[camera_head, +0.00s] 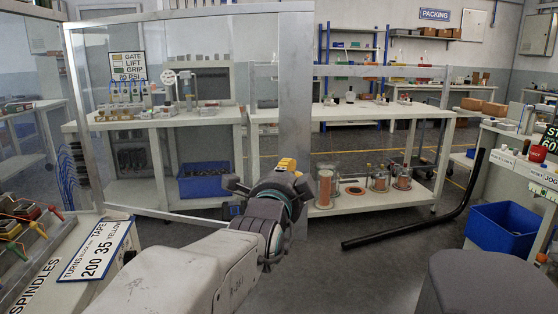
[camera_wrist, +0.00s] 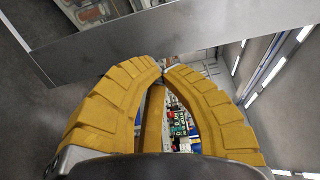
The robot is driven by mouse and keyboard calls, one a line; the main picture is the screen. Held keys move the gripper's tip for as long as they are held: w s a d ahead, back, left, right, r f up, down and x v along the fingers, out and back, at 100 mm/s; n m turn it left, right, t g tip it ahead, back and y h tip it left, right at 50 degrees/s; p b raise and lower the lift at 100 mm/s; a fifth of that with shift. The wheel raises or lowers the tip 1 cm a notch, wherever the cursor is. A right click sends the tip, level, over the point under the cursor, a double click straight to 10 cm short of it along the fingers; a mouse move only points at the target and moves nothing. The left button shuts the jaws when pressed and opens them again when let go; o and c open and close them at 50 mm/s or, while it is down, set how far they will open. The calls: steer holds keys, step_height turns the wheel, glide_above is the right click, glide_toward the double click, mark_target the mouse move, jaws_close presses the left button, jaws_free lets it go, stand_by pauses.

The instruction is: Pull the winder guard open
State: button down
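The winder guard (camera_head: 296,110) looks like a large clear panel in a grey metal frame, with a wide upright post at its right side. It stands in front of a bench at left and centre. My gripper (camera_head: 287,164) is low in front of that post, its yellow fingers mostly hidden behind my wrist. In the wrist view, the two curved yellow fingers (camera_wrist: 164,70) come together at the tips, with nothing visible held between them. A flat grey metal band (camera_wrist: 215,30) crosses just beyond the tips. I cannot tell whether they touch it. No handle is clearly visible on the guard.
A black bent bar (camera_head: 420,213) slants above the floor at right; its attachment is unclear. A blue bin (camera_head: 500,228) stands at right, and another blue bin (camera_head: 205,182) sits under the bench. A sloped spindle rack (camera_head: 60,270) is at near left.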

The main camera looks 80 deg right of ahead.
mark_target(299, 157)
steer(key=d, duration=0.8)
steer(key=shift+s, duration=0.1)
steer(key=shift+d, duration=0.2)
